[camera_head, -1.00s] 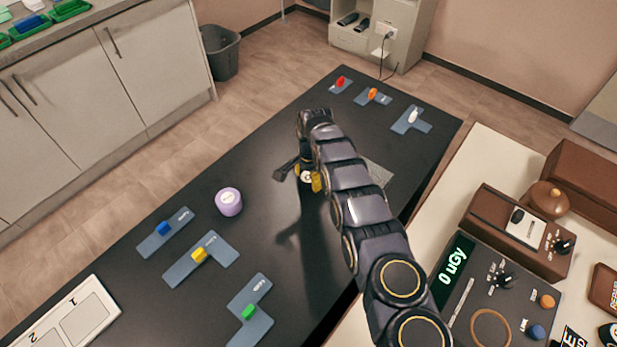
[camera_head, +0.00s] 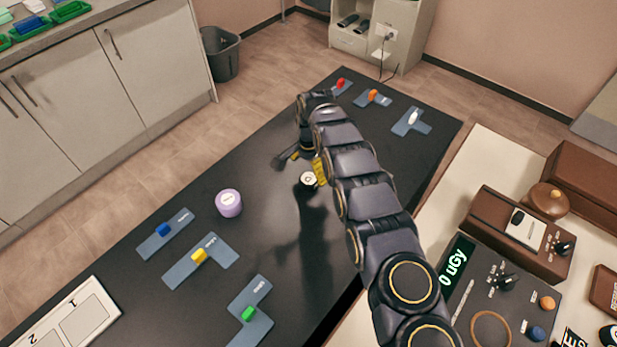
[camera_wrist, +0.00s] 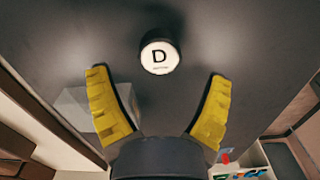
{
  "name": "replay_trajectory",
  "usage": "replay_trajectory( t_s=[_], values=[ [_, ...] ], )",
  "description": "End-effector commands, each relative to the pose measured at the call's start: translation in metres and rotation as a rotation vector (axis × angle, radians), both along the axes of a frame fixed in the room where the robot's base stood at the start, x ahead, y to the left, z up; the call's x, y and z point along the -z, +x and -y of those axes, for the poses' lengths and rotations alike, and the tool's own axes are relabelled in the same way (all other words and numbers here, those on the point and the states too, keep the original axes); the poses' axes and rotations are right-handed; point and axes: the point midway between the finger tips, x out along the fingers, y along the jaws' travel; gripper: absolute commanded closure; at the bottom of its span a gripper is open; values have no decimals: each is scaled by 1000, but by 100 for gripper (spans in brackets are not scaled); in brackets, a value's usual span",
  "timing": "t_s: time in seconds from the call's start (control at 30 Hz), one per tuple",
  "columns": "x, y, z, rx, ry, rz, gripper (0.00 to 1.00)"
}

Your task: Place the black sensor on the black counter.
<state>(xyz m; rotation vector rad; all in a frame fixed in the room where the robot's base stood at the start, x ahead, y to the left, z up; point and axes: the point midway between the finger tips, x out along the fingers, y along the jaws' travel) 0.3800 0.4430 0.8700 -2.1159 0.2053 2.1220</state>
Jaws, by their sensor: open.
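The black sensor (camera_head: 308,181) stands on the black counter (camera_head: 290,255), its white top facing up. In the wrist view the sensor (camera_wrist: 159,56) shows a white label with a "D" and a dark side. My gripper (camera_head: 307,164) is just above and behind it in the head view. The yellow-padded fingers of my gripper (camera_wrist: 159,95) are spread wide, with nothing between them. The sensor lies beyond the fingertips, apart from them. My arm hides part of the counter to the right.
Blue-grey plates with a blue piece (camera_head: 163,229), yellow piece (camera_head: 199,256) and green piece (camera_head: 248,314) lie at the front; more plates lie at the far end. A white numbered tray (camera_head: 75,325) is at lower left.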

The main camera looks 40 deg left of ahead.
Motion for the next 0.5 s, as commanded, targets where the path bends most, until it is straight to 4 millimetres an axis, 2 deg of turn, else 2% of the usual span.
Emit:
replay_trajectory(
  t_s=[0.03, 0.2, 0.33, 0.5],
  values=[
    [-14, 1, 0, 1, 3, 4, 20],
    [-48, 2, 0, 2, 4, 4, 20],
    [-64, 1, 0, 2, 1, 0, 20],
    [-73, 1, 1, 1, 0, -1, 20]
  ],
)
